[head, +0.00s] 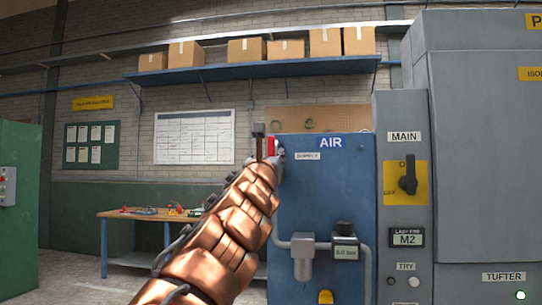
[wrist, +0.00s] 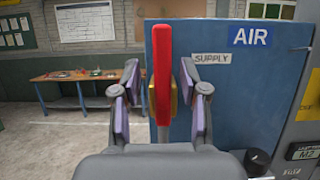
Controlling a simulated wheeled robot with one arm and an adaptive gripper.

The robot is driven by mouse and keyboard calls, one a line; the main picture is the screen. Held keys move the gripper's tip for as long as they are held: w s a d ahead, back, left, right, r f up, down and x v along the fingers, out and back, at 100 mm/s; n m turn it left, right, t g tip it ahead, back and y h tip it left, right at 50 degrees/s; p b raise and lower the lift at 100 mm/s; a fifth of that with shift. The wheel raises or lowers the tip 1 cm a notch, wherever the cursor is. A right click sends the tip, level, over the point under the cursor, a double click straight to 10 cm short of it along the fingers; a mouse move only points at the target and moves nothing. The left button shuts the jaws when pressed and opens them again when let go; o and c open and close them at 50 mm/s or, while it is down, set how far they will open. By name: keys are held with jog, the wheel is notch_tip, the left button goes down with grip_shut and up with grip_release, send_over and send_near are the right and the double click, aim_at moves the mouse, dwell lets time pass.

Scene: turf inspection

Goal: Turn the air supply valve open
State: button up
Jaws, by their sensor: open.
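The air supply valve has a long red lever (wrist: 162,70) standing upright in front of a yellow part (wrist: 180,100). It is on the blue AIR panel (wrist: 225,95), left of the SUPPLY label (wrist: 211,58). In the wrist view my gripper (wrist: 160,74) is open, one finger on each side of the lever with visible gaps. I cannot tell the depth between fingertips and lever. In the head view only a bit of the red lever (head: 271,147) shows, and my arm hides most of the valve.
Right of the panel is a grey cabinet with a black MAIN switch (head: 408,175) on yellow. A pipe with a filter (head: 303,258) and a small display (head: 345,248) is low on the panel. A workbench (head: 150,215) stands at the left, with open floor before it.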

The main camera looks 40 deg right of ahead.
jog(key=v, duration=1)
jog(key=shift+s+a, duration=0.1)
jog(key=shift+s, duration=0.05)
dwell(0.8)
